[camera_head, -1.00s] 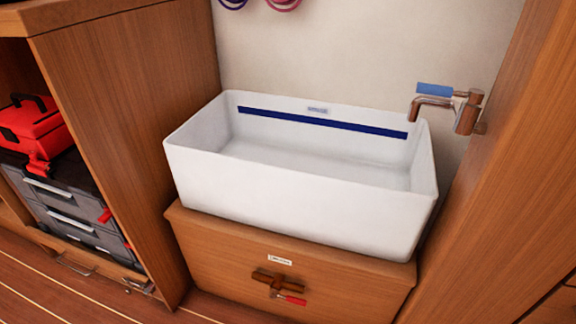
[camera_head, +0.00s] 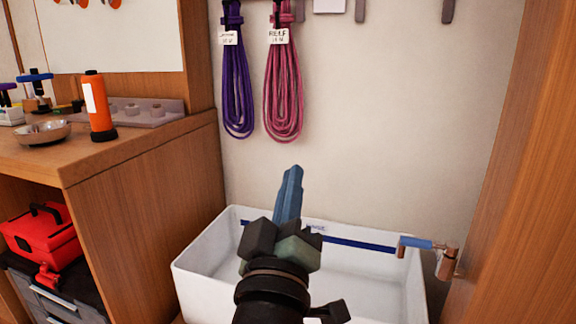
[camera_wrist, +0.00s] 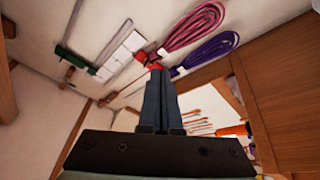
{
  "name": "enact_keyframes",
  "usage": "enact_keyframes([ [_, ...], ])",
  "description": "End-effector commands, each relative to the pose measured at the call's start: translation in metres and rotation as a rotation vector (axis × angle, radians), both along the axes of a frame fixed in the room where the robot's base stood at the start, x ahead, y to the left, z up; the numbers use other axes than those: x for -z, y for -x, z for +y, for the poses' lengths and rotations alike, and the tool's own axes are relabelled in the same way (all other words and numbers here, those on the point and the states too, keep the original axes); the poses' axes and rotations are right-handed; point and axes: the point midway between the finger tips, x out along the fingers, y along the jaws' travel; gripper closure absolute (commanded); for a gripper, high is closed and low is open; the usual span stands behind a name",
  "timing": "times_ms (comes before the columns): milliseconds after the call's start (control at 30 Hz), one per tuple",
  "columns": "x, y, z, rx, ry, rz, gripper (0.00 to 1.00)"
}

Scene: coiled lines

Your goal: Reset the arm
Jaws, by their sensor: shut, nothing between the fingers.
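My gripper (camera_head: 290,175) is raised in front of the white sink, its blue-grey fingers pointing up toward the wall. The fingers are together with nothing between them. In the wrist view my gripper (camera_wrist: 158,75) also shows shut and empty. Behind it, apart from the fingers, hang a purple coiled line (camera_head: 236,90) and a pink coiled line (camera_head: 284,95), each with a white label. The wrist view shows the pink coil (camera_wrist: 195,27) and the purple coil (camera_wrist: 210,52) too.
At left, a wooden counter (camera_head: 130,150) bears an orange bottle (camera_head: 99,105) and a metal bowl (camera_head: 43,132). A red toolbox (camera_head: 42,238) sits beneath. The wall right of the coils is mostly bare.

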Motion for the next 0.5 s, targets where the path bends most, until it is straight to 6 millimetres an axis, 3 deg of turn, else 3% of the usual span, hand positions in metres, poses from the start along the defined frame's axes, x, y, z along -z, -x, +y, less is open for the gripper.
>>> enact_keyframes([
  [33,-0.049,0.015,-0.002,-0.048,-0.094,-0.083,1.0],
  [100,-0.098,0.037,-0.003,-0.131,-0.221,-0.185,1.0],
  [267,-0.202,0.103,-0.001,-0.37,-0.475,-0.404,1.0],
  [367,-0.259,0.155,0.004,-0.555,-0.607,-0.526,1.0],
  [500,-0.308,0.147,0.004,-0.543,-0.607,-0.505,1.0],
])
